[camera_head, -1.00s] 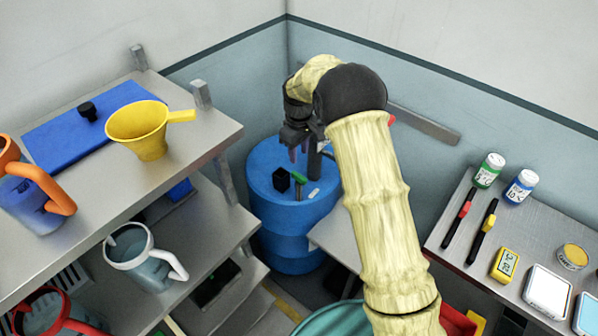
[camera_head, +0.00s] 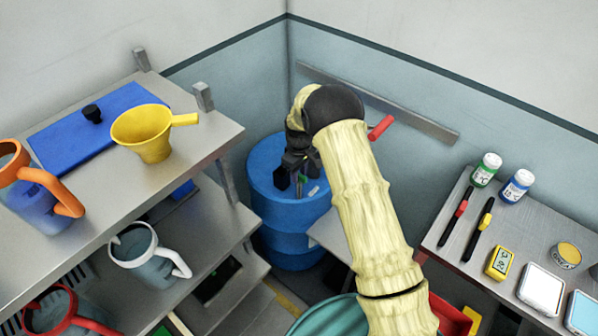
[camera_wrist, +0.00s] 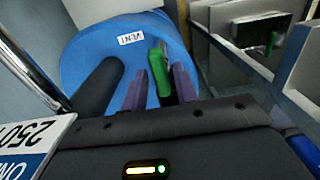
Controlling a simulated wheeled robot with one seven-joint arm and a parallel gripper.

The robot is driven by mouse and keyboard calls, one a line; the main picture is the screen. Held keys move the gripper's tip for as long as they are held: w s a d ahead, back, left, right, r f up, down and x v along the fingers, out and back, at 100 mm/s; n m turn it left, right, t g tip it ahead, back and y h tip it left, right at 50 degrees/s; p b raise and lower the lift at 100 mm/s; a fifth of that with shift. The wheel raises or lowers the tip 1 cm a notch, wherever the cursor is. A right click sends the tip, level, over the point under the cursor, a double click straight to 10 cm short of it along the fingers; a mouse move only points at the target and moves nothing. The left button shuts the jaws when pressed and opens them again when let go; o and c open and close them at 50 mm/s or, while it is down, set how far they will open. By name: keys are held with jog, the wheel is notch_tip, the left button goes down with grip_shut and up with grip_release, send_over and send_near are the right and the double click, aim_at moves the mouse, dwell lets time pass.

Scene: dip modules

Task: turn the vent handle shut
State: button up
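The green vent handle (camera_wrist: 159,70) is on top of the blue drum (camera_wrist: 85,48), near a small white label reading VENT (camera_wrist: 131,38). The drum also stands in the corner in the head view (camera_head: 284,218). My gripper (camera_wrist: 158,88) is over the drum top, its two purple fingers apart with the green handle between them. A gap shows on each side of the handle, so I see no firm grip. In the head view my gripper (camera_head: 299,166) points down at the drum and mostly hides the handle.
A red bar (camera_head: 380,127) sticks out behind my arm. The left shelf holds a yellow funnel (camera_head: 152,133) and jugs. The right bench (camera_head: 451,252) carries bottles, pens and small devices.

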grip_shut()
jog(key=shift+m, duration=0.4)
jog(key=m+b, duration=0.2)
jog(key=m, duration=0.2)
jog(key=m+b, duration=0.1)
jog(key=m, duration=0.8)
jog(key=shift+m, duration=0.3)
jog(key=m, duration=0.3)
jog(key=shift+r, duration=0.1)
jog(key=shift+w+m, duration=0.1)
jog(key=shift+m, duration=0.3)
jog(key=shift+o, duration=1.2)
grip_release()
jog(key=shift+a, duration=0.1)
